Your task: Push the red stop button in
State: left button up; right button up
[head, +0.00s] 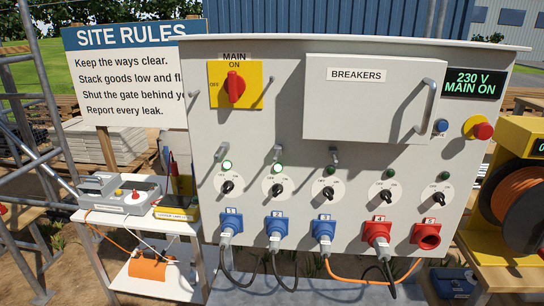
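The red stop button (482,130) sits on a round yellow base at the right side of the grey power panel (285,100). It stands out from the panel face, and nothing touches it. A small blue button (441,126) is just left of it. The display (474,84) above reads "230 V MAIN ON". The red main switch (235,86) on its yellow plate stands upright, toward ON. Neither of my grippers shows in the head view.
The closed breakers door (365,98) has a protruding handle (417,107) left of the buttons. Plugs and cables hang below. A yellow cable reel (518,200) stands at the right. A side table (155,232) at left holds a grey box with a red knob (134,196).

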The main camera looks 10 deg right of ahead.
aim_at(484, 131)
jog(key=z, duration=1.45)
